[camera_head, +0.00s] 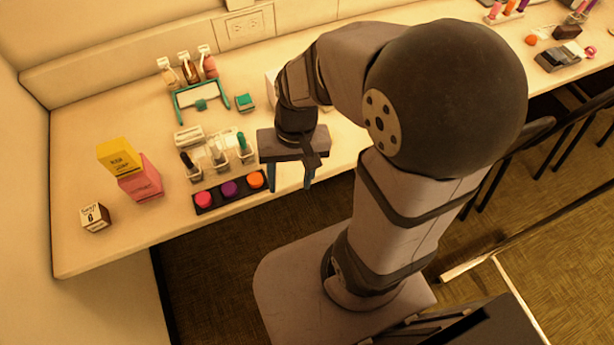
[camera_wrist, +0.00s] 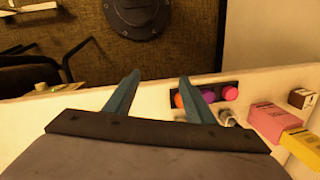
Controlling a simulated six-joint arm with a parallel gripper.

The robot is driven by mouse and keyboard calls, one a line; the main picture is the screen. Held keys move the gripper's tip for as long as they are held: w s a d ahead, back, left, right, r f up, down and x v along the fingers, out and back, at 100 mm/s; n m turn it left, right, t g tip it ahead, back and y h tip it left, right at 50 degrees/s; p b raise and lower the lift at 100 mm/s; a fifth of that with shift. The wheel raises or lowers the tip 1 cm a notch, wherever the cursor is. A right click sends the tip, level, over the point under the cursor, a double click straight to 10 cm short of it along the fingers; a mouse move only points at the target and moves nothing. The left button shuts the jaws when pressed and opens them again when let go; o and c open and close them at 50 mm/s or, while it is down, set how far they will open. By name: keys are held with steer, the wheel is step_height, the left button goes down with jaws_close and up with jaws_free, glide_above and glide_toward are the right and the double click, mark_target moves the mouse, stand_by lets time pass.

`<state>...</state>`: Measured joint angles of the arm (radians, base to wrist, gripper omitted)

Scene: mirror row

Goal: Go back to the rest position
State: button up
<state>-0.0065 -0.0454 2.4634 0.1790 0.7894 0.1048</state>
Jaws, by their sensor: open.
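My gripper (camera_head: 290,179) hangs over the front edge of the table, just right of the dark tray (camera_head: 214,207) with its colored round items. Its two blue-green fingers point down, are apart and hold nothing. In the wrist view my gripper (camera_wrist: 158,92) also shows its fingers spread, with the table edge and floor behind them. The tray's orange, purple and pink rounds (camera_wrist: 207,97) show by the right finger, which hides part of them.
A clear stand (camera_head: 217,157) with several dark and green-topped items is behind the tray. Yellow (camera_head: 119,156) and pink (camera_head: 141,178) boxes and a small brown-white box (camera_head: 95,217) stand at left. A teal frame (camera_head: 201,98) stands behind. Dark chairs (camera_head: 568,125) are at right.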

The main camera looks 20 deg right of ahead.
steer(key=d+n, duration=0.1)
steer(key=s+d+n+h, duration=0.1)
steer(key=d, duration=0.1)
steer(key=shift+s+d+f+n+t, duration=0.15)
steer(key=shift+d+n+t, duration=0.05)
steer(key=shift+n+t, duration=0.1)
step_height(320, 180, up, 3)
steer(key=p, duration=0.3)
